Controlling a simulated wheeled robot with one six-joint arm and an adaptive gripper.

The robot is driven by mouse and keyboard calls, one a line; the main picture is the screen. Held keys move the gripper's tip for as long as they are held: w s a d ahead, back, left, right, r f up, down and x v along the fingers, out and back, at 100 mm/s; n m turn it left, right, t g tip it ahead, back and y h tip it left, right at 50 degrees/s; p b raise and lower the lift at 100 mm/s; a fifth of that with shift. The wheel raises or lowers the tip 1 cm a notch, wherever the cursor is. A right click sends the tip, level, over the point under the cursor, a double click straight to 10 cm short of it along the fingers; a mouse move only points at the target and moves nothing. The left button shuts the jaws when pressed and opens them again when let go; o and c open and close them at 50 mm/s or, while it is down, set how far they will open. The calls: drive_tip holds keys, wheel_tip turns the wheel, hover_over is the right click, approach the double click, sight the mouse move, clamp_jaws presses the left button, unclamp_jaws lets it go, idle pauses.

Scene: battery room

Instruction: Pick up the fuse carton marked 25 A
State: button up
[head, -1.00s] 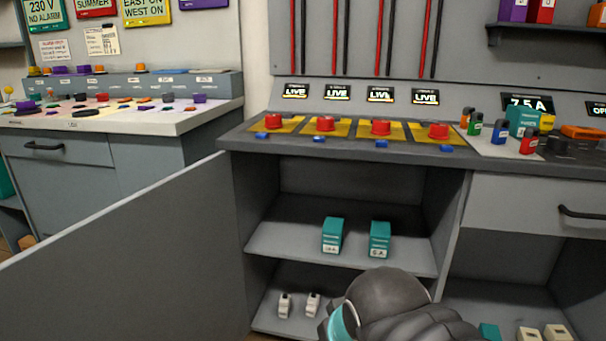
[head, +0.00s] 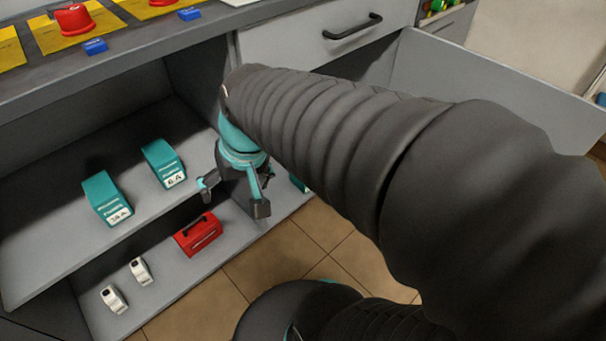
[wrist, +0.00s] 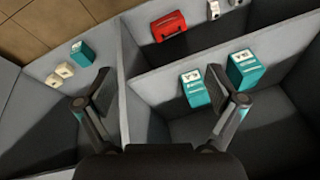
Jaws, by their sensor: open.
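Two teal cartons stand on the upper shelf of the open cabinet. The left carton (head: 107,198) has a white label too blurred to read for sure; the right carton (head: 164,164) seems to read 6 A. Both show in the wrist view, the left one (wrist: 246,69) and the right one (wrist: 195,89). A third teal carton (wrist: 82,54) stands in the neighbouring compartment, its marking unreadable; only a sliver shows behind my gripper in the head view. My gripper (head: 233,197) is open and empty, pointing down in front of the cabinet, right of the 6 A carton.
A red toolbox (head: 198,235) and two small white devices (head: 126,285) sit on the lower shelf. A divider (wrist: 123,90) separates the compartments. An open door (head: 500,85) stands at right; tiled floor is in front.

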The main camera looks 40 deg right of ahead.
drive_tip(key=w+d+f+m+y+b, duration=0.1)
drive_tip(key=w+d+f+m+y, duration=0.1)
drive_tip(key=w+d+f+m, duration=0.4)
drive_tip(key=w+d+f+m+t+y, duration=0.1)
drive_tip(key=w+d+f+m+y, duration=0.2)
drive_tip(key=f, duration=0.4)
drive_tip(key=w+d+f+m+y+b, duration=0.1)
drive_tip(key=w+d+f+m+y, duration=0.2)
drive_tip(key=f+m, duration=0.35)
drive_tip(key=w+d+f+m+t+h, duration=0.3)
drive_tip(key=d+f+m+t+h, duration=0.6)
drive_tip(key=d+f+m, duration=1.35)
drive_tip(key=w+f+n, duration=0.1)
drive_tip(key=w, duration=0.3)
drive_tip(key=w+d+f+n, duration=0.1)
drive_tip(key=w+n, duration=0.1)
drive_tip(key=w, duration=0.2)
drive_tip(key=w+d+f+n, duration=0.1)
drive_tip(key=w, duration=0.3)
drive_tip(key=shift+d+f+n+b, duration=0.2)
drive_tip(key=shift+f+n+b, duration=0.15)
drive_tip(key=shift+n, duration=0.05)
drive_tip(key=shift+r, duration=0.1)
drive_tip(key=c, duration=1.7)
